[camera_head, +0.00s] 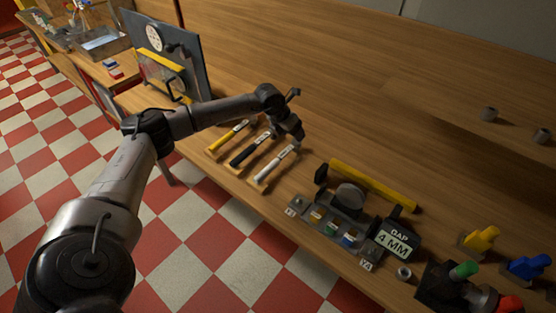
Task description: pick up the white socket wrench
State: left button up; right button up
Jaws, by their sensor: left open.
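The white socket wrench (275,166) lies on the wooden bench in the camera_head view, with its pale handle slanting from lower left to upper right. It is the rightmost of a row of similar tools, on a light wooden rest. My left gripper (299,137) is open, above and close to the upper right end of the white wrench. The picture does not clearly show whether they touch. The wrench's far end is partly hidden by the gripper. My right gripper is not in view.
A black-handled tool (249,149) and a yellow-handled tool (231,134) lie left of the white wrench. To the right are a yellow bar (374,185), a block tray (332,226) and a "GAP 4 MM" sign (395,243). The bench behind is mostly clear.

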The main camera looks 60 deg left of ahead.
aim_at(273, 163)
pick_arm(q)
jog(key=s+a+f+n+g+y, duration=0.1)
jog(key=s+a+f+g, duration=0.1)
jog(key=s+g, duration=0.4)
jog(key=shift+t, duration=0.4)
jog(key=f, duration=0.5)
jog(key=s+f+b, duration=0.1)
jog(key=f, duration=0.2)
jog(key=shift+d+f, duration=0.1)
jog(key=shift+f, duration=0.15)
jog(key=f, duration=0.4)
jog(key=shift+w+b, duration=0.2)
jog(key=shift+b, duration=0.15)
jog(key=shift+f, duration=0.6)
